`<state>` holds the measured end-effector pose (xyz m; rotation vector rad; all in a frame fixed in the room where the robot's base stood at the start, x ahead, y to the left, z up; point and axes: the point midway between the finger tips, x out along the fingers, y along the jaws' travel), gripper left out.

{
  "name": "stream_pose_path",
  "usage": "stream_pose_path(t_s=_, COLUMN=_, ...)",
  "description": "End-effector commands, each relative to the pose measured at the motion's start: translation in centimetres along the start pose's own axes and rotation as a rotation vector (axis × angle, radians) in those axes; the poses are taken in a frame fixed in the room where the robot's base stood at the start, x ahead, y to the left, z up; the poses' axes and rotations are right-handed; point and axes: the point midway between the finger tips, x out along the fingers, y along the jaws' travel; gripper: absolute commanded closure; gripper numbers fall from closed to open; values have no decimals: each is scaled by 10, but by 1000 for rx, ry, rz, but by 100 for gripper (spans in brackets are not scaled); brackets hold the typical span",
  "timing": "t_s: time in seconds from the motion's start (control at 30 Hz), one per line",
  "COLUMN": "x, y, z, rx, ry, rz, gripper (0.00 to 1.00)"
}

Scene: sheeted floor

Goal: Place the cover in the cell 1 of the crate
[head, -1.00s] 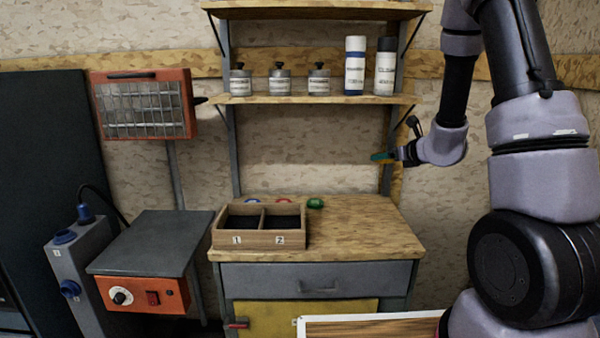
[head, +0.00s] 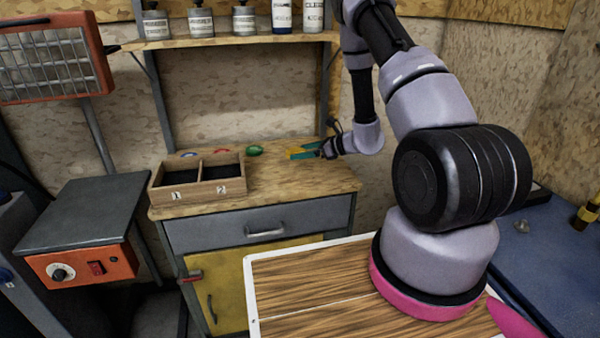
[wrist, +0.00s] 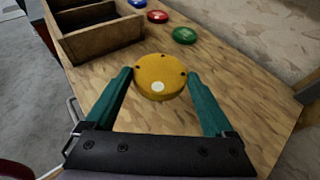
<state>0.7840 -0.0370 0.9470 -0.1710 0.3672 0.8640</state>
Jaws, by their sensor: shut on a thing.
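The cover, a round yellow disc with small dark holes and a pale spot, shows in the wrist view (wrist: 160,77) between the fingertips. My gripper (wrist: 160,80) has teal fingers and is shut on its sides. In the head view my gripper (head: 300,153) is low over the right part of the bench top, right of the crate. Whether the cover touches the wood I cannot tell. The wooden crate (head: 206,188) has cells marked 1 (left) and 2 (right). Both show dark floors and look empty. Its near corner shows upper left in the wrist view (wrist: 100,40).
Green (head: 254,150), red (head: 220,151) and blue (head: 188,154) round pieces lie behind and beside the crate on the bench (head: 300,183). A shelf (head: 235,39) with bottles hangs above. The bench between gripper and crate is mostly clear.

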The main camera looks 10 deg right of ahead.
Motion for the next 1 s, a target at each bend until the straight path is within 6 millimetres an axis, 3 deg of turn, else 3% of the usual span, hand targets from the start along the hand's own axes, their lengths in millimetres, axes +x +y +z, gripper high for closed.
stream_pose_path(t_s=0.1, x=8, y=0, z=-20, rx=3, ry=0, rz=0, gripper=84)
stream_pose_path(t_s=0.5, x=26, y=0, z=-64, rx=1, ry=-1, rz=-2, gripper=84)
stream_pose_path(t_s=0.93, x=29, y=-1, z=-69, rx=1, ry=-2, rz=-3, gripper=84)
stream_pose_path(t_s=0.97, x=29, y=-1, z=-69, rx=0, ry=-1, rz=-3, gripper=4)
stream_pose_path(t_s=1.0, x=29, y=-1, z=-69, rx=0, ry=-1, rz=-3, gripper=0)
